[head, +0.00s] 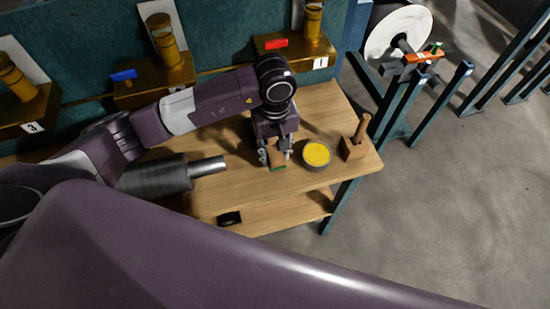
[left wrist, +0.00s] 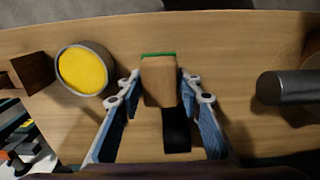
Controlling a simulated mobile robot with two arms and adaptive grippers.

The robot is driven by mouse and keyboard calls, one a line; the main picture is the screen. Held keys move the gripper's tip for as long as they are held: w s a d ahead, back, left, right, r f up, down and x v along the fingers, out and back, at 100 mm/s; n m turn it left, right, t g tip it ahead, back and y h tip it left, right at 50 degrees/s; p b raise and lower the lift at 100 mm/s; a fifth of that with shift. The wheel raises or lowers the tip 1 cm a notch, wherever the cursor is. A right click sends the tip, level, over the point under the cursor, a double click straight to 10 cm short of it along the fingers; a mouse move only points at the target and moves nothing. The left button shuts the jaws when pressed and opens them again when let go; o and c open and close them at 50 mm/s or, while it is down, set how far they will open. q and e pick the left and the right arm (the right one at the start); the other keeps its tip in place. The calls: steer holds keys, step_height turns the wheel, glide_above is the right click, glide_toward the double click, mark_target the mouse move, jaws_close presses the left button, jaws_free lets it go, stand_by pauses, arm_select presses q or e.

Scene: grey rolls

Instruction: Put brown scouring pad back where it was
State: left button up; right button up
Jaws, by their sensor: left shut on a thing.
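The brown scouring pad (head: 277,158) is a small tan-brown block with a green edge. In the left wrist view the pad (left wrist: 159,84) sits between the two fingers. My left gripper (head: 279,161) is shut on it, pointing down over the wooden bench. I cannot tell whether the pad touches the bench top. In the left wrist view a dark rectangular patch (left wrist: 176,132) shows beside the pad; what it is, I cannot tell. My right gripper is not in view.
A round tin with yellow contents (head: 317,154) stands just right of the gripper. A wooden block with a handle (head: 355,146) is near the bench's right end. A grey roll (head: 160,176) lies to the left. Brass fixtures with coloured levers (head: 160,80) line the back.

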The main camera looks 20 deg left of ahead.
mark_target(275, 162)
arm_select(q)
step_height(275, 162, down, 4)
steer(key=shift+f+p, duration=0.1)
steer(key=shift+p, duration=0.3)
steer(key=shift+f, duration=0.15)
steer(key=o, duration=1.1)
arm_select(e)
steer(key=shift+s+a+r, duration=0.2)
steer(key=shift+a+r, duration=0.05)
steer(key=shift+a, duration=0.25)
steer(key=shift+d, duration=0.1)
